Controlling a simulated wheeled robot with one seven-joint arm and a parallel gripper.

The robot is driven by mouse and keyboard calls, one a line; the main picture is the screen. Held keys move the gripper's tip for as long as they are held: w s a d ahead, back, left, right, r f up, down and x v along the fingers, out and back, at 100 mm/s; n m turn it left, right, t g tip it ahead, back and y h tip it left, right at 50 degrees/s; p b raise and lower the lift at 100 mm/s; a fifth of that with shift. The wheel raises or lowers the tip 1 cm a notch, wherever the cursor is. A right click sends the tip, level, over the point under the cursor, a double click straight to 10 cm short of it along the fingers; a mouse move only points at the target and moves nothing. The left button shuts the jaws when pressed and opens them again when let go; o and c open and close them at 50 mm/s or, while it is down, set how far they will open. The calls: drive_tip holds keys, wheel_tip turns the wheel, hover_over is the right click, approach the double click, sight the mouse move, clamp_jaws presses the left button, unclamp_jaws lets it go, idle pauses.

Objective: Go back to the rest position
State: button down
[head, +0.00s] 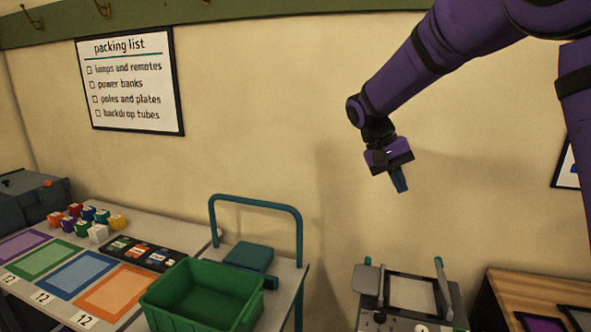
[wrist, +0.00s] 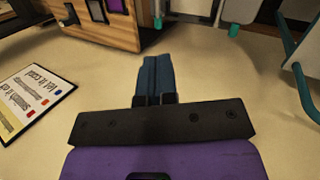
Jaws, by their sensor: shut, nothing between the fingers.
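My gripper (head: 400,182) hangs in the air in the head view, right of the middle, in front of the bare wall and above the grey device. Its blue fingers point down and are closed together with nothing between them. In the wrist view the gripper (wrist: 157,62) shows two blue fingers side by side, touching, beyond a dark bar and a purple body. It touches nothing in either view.
A green crate (head: 200,312) stands on a trolley with a teal handle (head: 256,203). A grey device (head: 410,296) stands below my gripper. A wooden unit (head: 545,287) is at right. A table at left bears coloured mats (head: 45,257) and several small blocks. The air around my gripper is clear.

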drive_tip(key=s+d+r+t+y, duration=0.2)
drive_tip(key=s+d+r, duration=0.25)
drive_tip(key=s, duration=0.35)
drive_tip(key=s+d+n+t+y, duration=0.1)
drive_tip(key=s+t, duration=0.2)
drive_tip(key=s, duration=0.8)
drive_tip(key=s+d+r+n+t+y, duration=0.1)
drive_tip(key=s+d+t+y, duration=0.1)
drive_tip(key=s, duration=0.9)
drive_tip(key=shift+s+r+t, duration=0.25)
drive_tip(key=shift+s+t, duration=0.05)
drive_tip(key=shift+t, duration=0.4)
